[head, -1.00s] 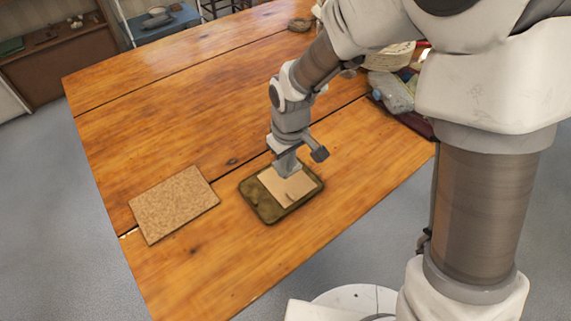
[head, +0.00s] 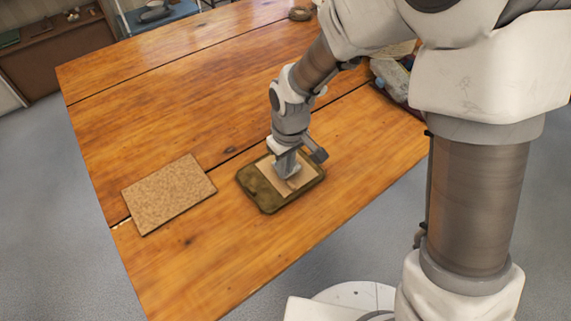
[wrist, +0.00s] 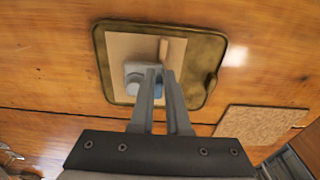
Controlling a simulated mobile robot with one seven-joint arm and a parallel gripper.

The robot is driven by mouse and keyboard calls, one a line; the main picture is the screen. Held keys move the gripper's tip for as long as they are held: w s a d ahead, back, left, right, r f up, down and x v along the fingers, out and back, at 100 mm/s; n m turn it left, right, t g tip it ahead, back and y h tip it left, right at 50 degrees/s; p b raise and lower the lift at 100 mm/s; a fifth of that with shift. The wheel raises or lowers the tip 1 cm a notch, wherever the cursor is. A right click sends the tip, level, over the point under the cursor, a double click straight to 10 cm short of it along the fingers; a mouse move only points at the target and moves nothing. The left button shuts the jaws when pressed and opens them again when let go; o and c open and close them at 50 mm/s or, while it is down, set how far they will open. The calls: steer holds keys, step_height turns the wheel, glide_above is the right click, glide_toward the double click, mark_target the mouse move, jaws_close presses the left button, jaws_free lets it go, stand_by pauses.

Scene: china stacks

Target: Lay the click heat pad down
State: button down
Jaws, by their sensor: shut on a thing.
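The click heat pad (wrist: 134,80) appears as a small grey-blue piece with a pale round spot, partly hidden behind the fingers. My gripper (wrist: 158,78) is shut on it. In the head view my gripper (head: 287,172) is over an olive-brown tray (head: 262,203) and hides the pad. The tray also fills the upper middle of the wrist view (wrist: 206,80). A beige sheet (wrist: 120,50) lies in the tray under my gripper, with a small brown stick-like thing (wrist: 163,48) on it. I cannot tell whether the pad touches the sheet.
A cork mat (head: 168,194) lies left of the tray, apart from it. The wooden table (head: 180,110) is largely clear beyond them. Items including a clear bottle (head: 390,72) are at the right edge. A small round thing (head: 300,14) is at the far edge.

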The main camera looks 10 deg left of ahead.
steer(key=shift+f, duration=0.3)
stand_by(0.4)
steer(key=c, duration=0.8)
jaws_free()
steer(key=r+p, duration=0.1)
steer(key=r, duration=0.4)
steer(key=r+p, duration=0.1)
steer(key=r, duration=0.5)
steer(key=s+d+r+p, duration=0.1)
steer(key=r, duration=0.5)
steer(key=shift+r+p, duration=0.2)
steer(key=shift+p, duration=0.1)
steer(key=s+d+r+m+t+p, duration=0.1)
steer(key=s+d+r+m+p, duration=0.1)
steer(key=d+r, duration=0.4)
steer(key=s+d+r+m+t+p, duration=0.2)
steer(key=s+d+r+m+p, duration=0.1)
steer(key=d, duration=0.6)
steer(key=s+d+r+m+t+p, duration=0.2)
steer(key=s+d+r+m, duration=0.3)
steer(key=r, duration=0.4)
steer(key=shift+s+d+h+p, duration=0.2)
steer(key=shift+s+d+p, duration=0.05)
steer(key=shift+d, duration=0.35)
steer(key=shift+s+d+h+p, duration=0.2)
steer(key=shift+d+p, duration=0.05)
steer(key=shift+d, duration=0.3)
